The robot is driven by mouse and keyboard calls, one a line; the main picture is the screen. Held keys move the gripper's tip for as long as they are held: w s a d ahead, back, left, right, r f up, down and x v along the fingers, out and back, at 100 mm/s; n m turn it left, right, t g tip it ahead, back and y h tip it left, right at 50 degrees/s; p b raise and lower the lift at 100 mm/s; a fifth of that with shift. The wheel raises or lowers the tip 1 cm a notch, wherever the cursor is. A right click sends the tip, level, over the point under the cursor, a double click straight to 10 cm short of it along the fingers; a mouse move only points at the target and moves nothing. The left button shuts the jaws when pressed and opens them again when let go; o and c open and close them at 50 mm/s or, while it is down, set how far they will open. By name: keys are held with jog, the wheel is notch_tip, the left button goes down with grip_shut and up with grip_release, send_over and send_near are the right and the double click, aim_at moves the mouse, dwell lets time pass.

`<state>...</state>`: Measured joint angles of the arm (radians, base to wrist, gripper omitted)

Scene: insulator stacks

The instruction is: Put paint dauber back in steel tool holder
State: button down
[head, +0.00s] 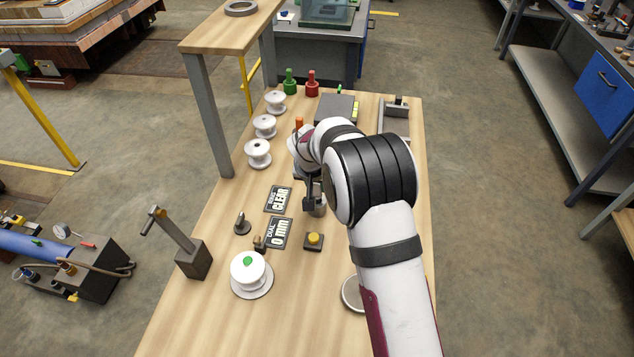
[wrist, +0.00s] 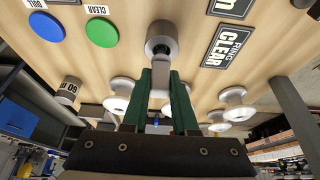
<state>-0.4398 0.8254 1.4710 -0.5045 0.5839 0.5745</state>
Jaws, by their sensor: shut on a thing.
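My gripper (head: 309,200) points down over the middle of the table, beside the steel tool holder (head: 319,209). In the wrist view the holder is a short grey cylinder (wrist: 162,38) with a dark opening, right at the ends of my green fingers (wrist: 163,75). The fingers are shut on a narrow pale piece (wrist: 160,82), which I take to be the paint dauber. It is mostly hidden by the fingers, and in the head view the arm covers it. I cannot tell whether its tip is inside the holder or just in front of it.
White insulators (head: 258,153) stand along the left edge; another with a green top (head: 248,270) is at the front. Label plates (head: 278,199), a yellow button (head: 314,239) and a lever stand (head: 190,255) are nearby. Green (head: 290,83) and red (head: 312,84) bottles stand at the back.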

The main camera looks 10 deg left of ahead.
jog(key=shift+f, duration=0.85)
jog(key=c, duration=0.6)
grip_release()
jog(key=v, duration=1.5)
jog(key=shift+s+r, duration=0.2)
jog(key=shift+r, duration=0.1)
